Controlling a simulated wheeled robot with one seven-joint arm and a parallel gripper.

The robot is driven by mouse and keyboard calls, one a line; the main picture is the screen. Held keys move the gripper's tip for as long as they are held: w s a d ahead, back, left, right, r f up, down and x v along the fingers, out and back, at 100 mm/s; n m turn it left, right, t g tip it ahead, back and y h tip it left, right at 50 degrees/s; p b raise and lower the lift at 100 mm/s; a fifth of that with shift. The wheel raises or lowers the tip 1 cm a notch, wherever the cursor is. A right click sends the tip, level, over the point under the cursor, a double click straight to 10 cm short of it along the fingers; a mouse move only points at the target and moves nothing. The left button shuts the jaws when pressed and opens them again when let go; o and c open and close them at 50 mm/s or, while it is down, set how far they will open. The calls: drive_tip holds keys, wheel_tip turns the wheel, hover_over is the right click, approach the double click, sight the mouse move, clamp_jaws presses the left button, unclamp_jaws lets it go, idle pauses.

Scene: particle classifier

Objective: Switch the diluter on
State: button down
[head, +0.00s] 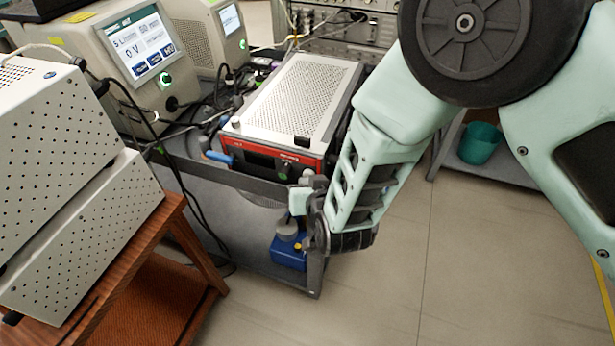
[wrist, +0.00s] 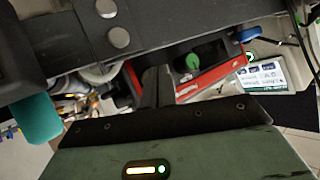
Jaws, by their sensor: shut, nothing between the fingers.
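A box with a red front and a white perforated top (head: 296,92) stands on the grey cart; it looks like the diluter, but I cannot read its label. Its red and dark front also shows in the wrist view (wrist: 222,71). A small green knob (wrist: 193,62) is on the dark part of that front and shows beside my wrist in the head view (head: 284,177). My gripper (wrist: 155,76) is shut and empty, with its dark fingers pointing at the front, left of the green knob in the wrist view. In the head view my wrist mostly hides the fingers.
The cart's dark edge rail (head: 250,184) runs below the red front. Two instruments with lit screens (head: 140,45) (head: 230,18) stand behind, with loose cables. A blue bottle (head: 289,252) sits on the cart's lower shelf. White perforated boxes (head: 70,150) are at left. The floor at right is open.

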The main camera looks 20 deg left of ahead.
drive_tip(key=shift+w, duration=0.6)
idle(0.4)
drive_tip(key=shift+s, duration=1.35)
drive_tip(key=s, duration=0.5)
drive_tip(key=shift+a, duration=0.25)
idle(0.5)
